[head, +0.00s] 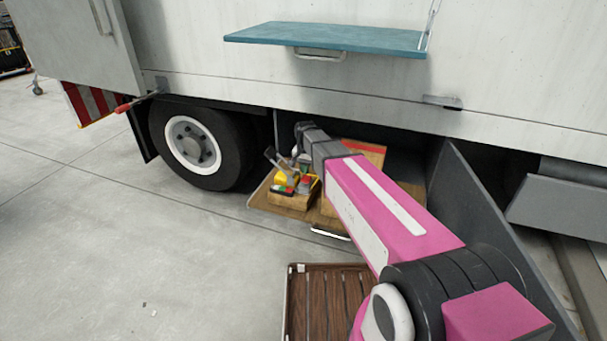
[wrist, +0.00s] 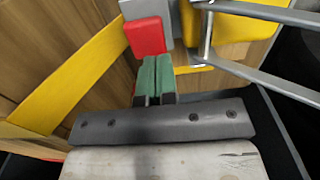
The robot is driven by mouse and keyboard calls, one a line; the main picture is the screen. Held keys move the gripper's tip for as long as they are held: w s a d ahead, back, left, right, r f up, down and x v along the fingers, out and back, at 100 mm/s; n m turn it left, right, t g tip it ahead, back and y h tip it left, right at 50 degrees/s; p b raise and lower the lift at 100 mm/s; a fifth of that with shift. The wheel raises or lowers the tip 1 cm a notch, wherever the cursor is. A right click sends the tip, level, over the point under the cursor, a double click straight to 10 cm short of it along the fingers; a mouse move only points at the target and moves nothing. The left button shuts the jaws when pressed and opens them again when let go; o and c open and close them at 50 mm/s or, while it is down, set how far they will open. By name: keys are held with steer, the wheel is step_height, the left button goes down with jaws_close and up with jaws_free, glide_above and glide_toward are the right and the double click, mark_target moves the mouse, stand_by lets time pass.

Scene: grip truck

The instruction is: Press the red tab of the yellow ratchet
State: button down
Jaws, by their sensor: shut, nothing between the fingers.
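In the wrist view the red tab (wrist: 147,36) sits on a grey metal part (wrist: 146,9) at the top centre. A yellow strap (wrist: 70,75) runs diagonally on the left. The yellow body (wrist: 222,27) of a ratchet, with grey metal bars, is at the upper right. My gripper (wrist: 156,62) is shut and empty, its green fingertips together just below the red tab. I cannot tell whether they touch it. In the head view my arm reaches into the truck's open compartment, and the fingertips are not clear there.
A wooden box (head: 289,199) holds yellow, red and green items on a wooden shelf in the compartment. A teal shelf (head: 330,39) juts out above. The truck's wheel (head: 195,143) is to the left, a dark panel (head: 490,215) to the right. Floor at left is clear.

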step_height(320, 180, up, 11)
steer(key=shift+r, duration=0.2)
stand_by(0.9)
